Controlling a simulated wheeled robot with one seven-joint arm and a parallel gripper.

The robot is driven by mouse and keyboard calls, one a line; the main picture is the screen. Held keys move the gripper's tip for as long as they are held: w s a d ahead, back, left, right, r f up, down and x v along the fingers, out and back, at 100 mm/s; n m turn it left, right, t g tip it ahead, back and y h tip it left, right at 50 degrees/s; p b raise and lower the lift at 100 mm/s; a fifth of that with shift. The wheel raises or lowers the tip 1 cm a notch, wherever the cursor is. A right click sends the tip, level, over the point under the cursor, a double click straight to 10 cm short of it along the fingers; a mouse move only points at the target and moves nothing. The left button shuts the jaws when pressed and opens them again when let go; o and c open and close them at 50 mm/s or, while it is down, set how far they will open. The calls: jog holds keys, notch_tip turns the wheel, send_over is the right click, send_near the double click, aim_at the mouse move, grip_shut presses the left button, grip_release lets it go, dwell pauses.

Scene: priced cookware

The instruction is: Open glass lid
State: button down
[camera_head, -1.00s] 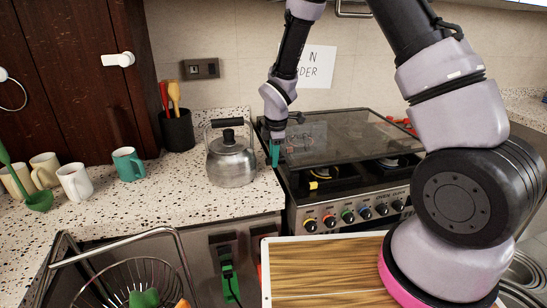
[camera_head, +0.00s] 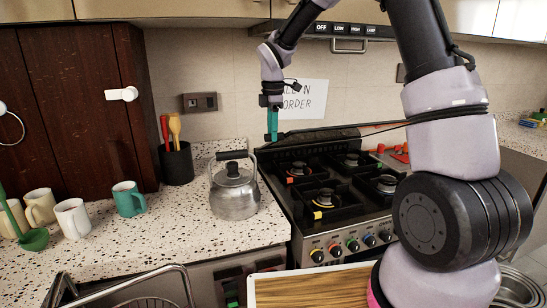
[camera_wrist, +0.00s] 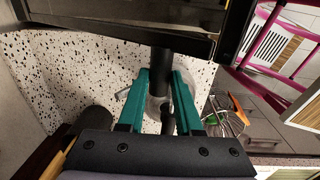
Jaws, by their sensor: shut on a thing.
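The glass lid (camera_head: 322,137) is the dark panel hinged at the back of the stove (camera_head: 325,240). In the head view it is raised clear of the burners and seen at a steep slant, almost edge-on. My gripper (camera_head: 272,138) is at the lid's upper left corner, its teal fingers pointing down and shut on the lid's edge. In the wrist view the two teal fingers (camera_wrist: 163,75) reach up the middle of the picture. The exact contact on the lid is hard to make out there.
A metal kettle (camera_head: 234,192) stands on the speckled counter (camera_head: 175,225) left of the stove, below my gripper. A black utensil holder (camera_head: 177,164) and several mugs are farther left. A wooden board (camera_head: 315,288) lies in front. Red items (camera_head: 395,152) lie right of the stove.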

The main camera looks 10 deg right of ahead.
jog(key=w+a+r, duration=0.1)
jog(key=w+r, duration=0.4)
jog(key=r, duration=0.1)
jog(key=shift+w+r, duration=0.25)
jog(key=shift+w, duration=0.05)
